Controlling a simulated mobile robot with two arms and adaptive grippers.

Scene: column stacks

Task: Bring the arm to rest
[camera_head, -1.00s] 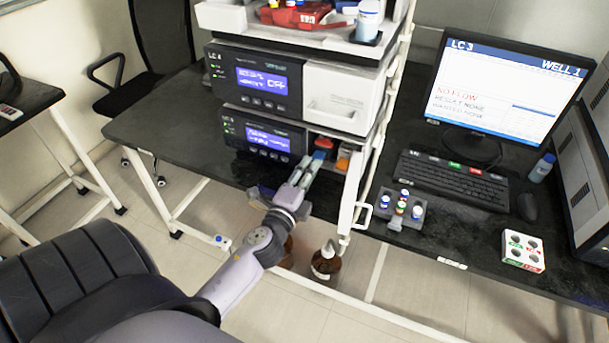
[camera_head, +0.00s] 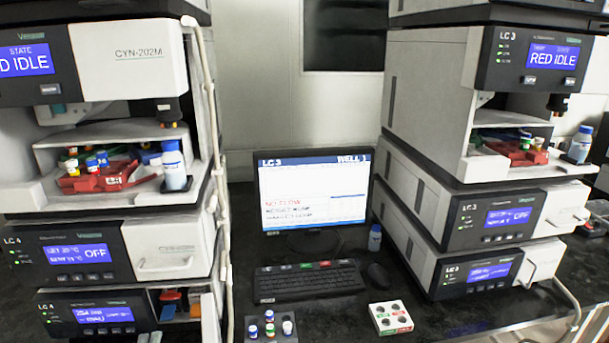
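Neither of my grippers shows in the head view now, and no clear part of either arm is in the picture. The left column stack (camera_head: 165,245) stands on the dark bench with an open lower compartment (camera_head: 180,303) holding small orange, red and blue items. The right column stack (camera_head: 425,205) stands across the bench. Whether anything is held in my grippers is hidden.
A monitor (camera_head: 313,192), keyboard (camera_head: 308,281) and mouse (camera_head: 378,276) sit between the stacks. A vial rack (camera_head: 259,330) and a white four-hole block (camera_head: 391,318) are at the front. A blue-capped bottle (camera_head: 375,238) stands beside the monitor.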

